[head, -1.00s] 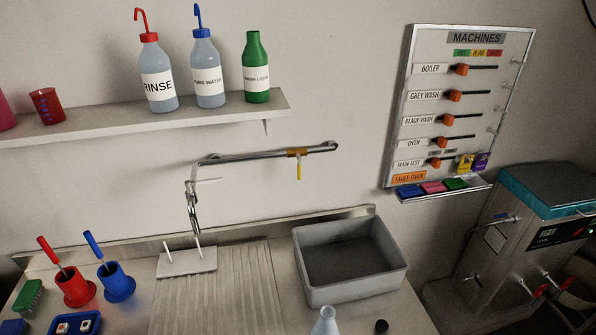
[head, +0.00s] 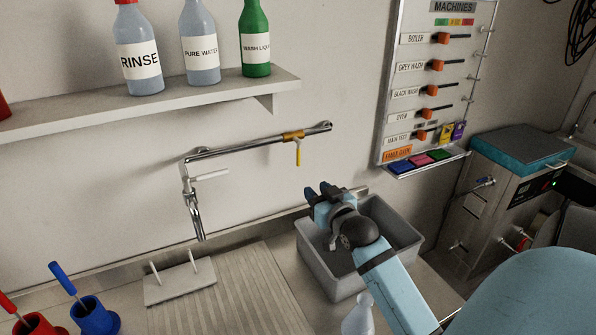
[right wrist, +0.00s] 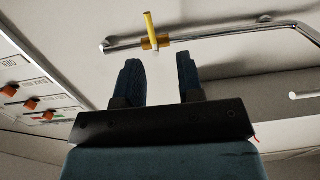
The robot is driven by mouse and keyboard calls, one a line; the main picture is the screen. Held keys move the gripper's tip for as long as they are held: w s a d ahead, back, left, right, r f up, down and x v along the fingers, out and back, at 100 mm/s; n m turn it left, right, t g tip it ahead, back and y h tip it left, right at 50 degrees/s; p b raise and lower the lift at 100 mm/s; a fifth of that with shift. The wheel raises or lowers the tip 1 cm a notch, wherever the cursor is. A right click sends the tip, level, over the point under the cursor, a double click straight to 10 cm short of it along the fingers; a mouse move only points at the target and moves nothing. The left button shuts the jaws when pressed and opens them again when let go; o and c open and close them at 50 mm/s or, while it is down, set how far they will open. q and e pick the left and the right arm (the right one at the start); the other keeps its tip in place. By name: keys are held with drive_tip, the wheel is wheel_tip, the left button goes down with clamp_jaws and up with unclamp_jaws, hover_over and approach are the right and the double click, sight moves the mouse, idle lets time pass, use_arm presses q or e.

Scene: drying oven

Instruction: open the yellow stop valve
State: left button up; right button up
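The yellow stop valve (head: 293,135) sits on a chrome wall pipe (head: 240,146). Its yellow lever (head: 299,155) hangs straight down, across the pipe. In the right wrist view the valve body (right wrist: 156,42) and lever (right wrist: 151,22) show beyond my fingertips. My right gripper (head: 325,192) is below and to the right of the lever, over the grey basin, apart from the valve. The right wrist view shows its two dark fingers (right wrist: 160,75) spread with nothing between them. My left gripper is not in view.
A grey basin (head: 318,265) stands under my right arm. A shelf (head: 180,106) with bottles hangs at upper left. A machines panel (head: 437,80) is on the wall at right. A tap (head: 194,200) hangs at the pipe's left end. The wall around the valve is clear.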

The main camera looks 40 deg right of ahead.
sight(299, 159)
drive_tip(key=shift+m+h, duration=0.3)
drive_tip(key=shift+h, duration=0.1)
drive_tip(key=x, duration=0.4)
drive_tip(key=d+r+p+x, duration=0.1)
drive_tip(key=x, duration=0.9)
drive_tip(key=shift+s+d+r, duration=0.15)
drive_tip(key=shift+d+r, duration=0.05)
drive_tip(key=shift+r, duration=0.15)
clamp_jaws()
